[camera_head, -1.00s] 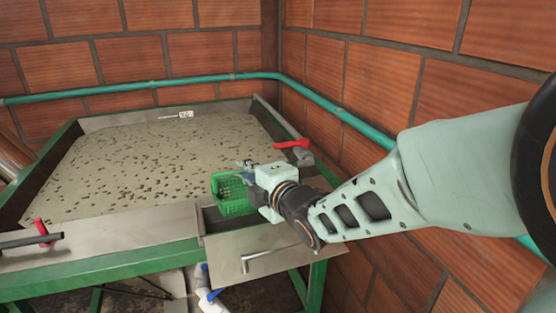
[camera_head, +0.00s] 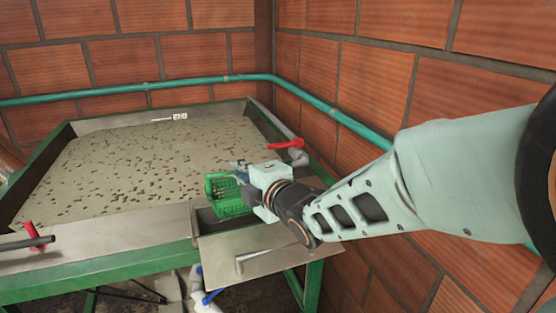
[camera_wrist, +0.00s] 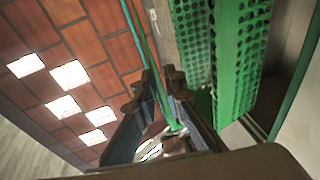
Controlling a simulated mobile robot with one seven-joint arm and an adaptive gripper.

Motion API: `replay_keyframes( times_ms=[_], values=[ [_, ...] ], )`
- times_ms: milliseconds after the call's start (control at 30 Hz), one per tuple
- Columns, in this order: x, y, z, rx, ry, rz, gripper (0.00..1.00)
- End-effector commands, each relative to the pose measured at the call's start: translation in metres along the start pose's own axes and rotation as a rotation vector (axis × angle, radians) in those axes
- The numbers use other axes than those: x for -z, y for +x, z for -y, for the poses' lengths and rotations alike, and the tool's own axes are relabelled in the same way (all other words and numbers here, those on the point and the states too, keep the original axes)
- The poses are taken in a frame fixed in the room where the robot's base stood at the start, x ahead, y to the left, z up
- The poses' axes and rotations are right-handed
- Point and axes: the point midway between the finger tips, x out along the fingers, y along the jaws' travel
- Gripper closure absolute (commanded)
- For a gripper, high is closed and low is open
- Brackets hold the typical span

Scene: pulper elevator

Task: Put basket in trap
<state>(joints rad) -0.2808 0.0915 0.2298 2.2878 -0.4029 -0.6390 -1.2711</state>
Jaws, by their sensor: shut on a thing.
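The green perforated basket (camera_head: 229,197) is at the tank's front right, over a narrow dark channel that I take to be the trap (camera_head: 206,224). It looks tilted, with its open side partly toward the left. My gripper (camera_head: 244,170) is shut on the basket and reaches in from the right. In the wrist view, the basket's green wall (camera_wrist: 232,45) hangs to the right of my dark fingers (camera_wrist: 160,95). The exact grip point is hard to see. I cannot tell whether the basket touches the channel walls.
A green-framed tank (camera_head: 140,165) full of speckled pulp fills the left. A flat metal plate (camera_head: 265,242) with a handle is in front of the channel. A red-handled valve (camera_head: 287,144) stands behind my gripper. Brick walls and a teal pipe (camera_head: 200,86) close off the back and right.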

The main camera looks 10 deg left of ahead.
Motion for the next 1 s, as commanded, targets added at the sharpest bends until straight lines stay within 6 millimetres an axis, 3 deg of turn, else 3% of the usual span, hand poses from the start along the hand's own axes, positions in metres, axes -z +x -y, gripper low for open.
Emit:
replay_keyframes(
  times_ms=[1000],
  values=[
    [-0.0004,0.0015,0.0064,-0.002,0.000,0.000,1.00]
  ],
)
